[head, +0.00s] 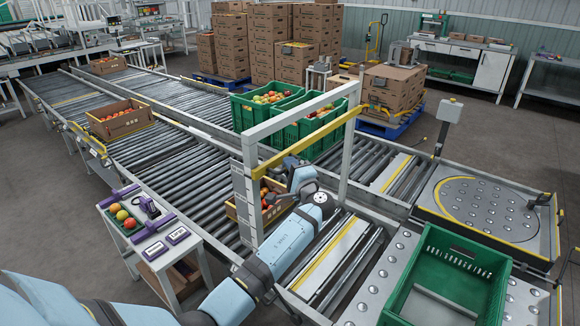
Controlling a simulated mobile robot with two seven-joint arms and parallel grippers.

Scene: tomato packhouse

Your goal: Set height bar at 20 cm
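The height bar (308,141) is a yellow bar slung across a white gantry frame (302,111) over the roller conveyor. It sits a little below the frame's top beam and spans post to post. The near left post (243,196) carries a scale, but its figures are too small to read. My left gripper (272,199) is just right of this post and below the bar, with the wrist bent over the conveyor. Its fingers are small and dark, and I cannot tell whether they are open or touch anything. My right gripper is not in view.
A cardboard crate of tomatoes (232,213) stands behind the left post, partly hidden. Green crates of produce (241,118) stand behind the gantry. An empty green crate (490,290) is at front right. A small white side table (196,238) with tomatoes and purple tools stands left.

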